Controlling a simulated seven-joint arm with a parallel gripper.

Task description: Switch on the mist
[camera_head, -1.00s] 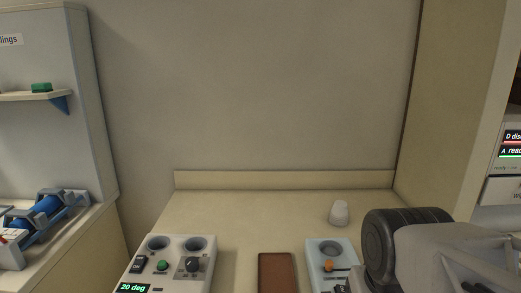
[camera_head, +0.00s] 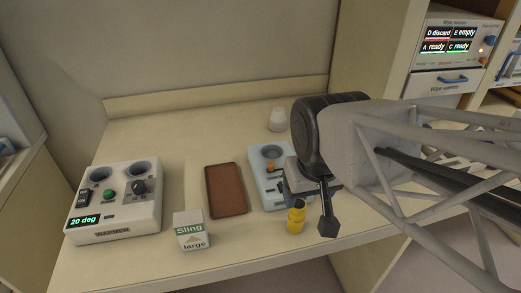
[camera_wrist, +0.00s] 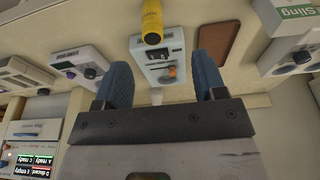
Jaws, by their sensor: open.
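A light blue box (camera_head: 258,160) with a round recess and an orange knob (camera_head: 271,167) stands on the counter, partly hidden by my arm. No label naming the mist can be read on it. In the wrist view the box (camera_wrist: 148,47) shows between my fingertips, with its orange knob (camera_wrist: 172,71) and a dark switch. My gripper (camera_wrist: 162,66) is open and empty, apart from the box. A yellow bottle (camera_head: 296,218) with a dark cap stands just in front of the box; it also shows in the wrist view (camera_wrist: 152,22).
A brown tray (camera_head: 225,190) lies left of the box. A white warmer (camera_head: 115,197) reading 20 deg and a Sling carton (camera_head: 191,231) stand further left. A white cup (camera_head: 277,121) is behind the box. A wipe warmer (camera_head: 455,58) is on the right.

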